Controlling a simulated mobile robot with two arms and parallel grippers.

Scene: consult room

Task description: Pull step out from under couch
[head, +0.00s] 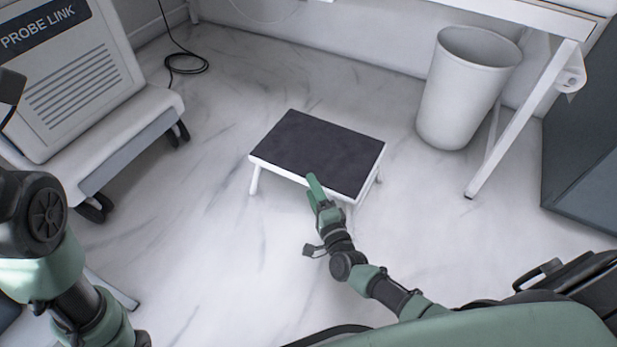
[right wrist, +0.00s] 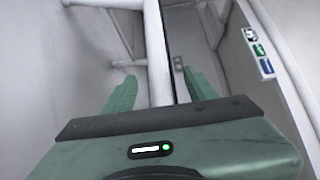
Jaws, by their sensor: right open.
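The step (head: 318,150) is a low stool with a dark grey top, white rim and white legs. It stands upright on the floor in the middle of the head view, apart from the white-framed couch (head: 520,120) at the upper right. My right gripper (head: 313,183) is at its front edge, and one finger overlaps the rim in that view. In the right wrist view the open green fingers (right wrist: 160,77) lie either side of a white tube, which looks like part of the step's frame (right wrist: 156,50). I cannot tell whether they touch it. My left gripper is out of view.
A white bin (head: 465,95) stands beside the couch leg. A wheeled machine marked PROBE LINK (head: 85,80) is at the left, with a black cable (head: 187,65) on the floor behind it. The marble floor (head: 215,245) around the step is clear.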

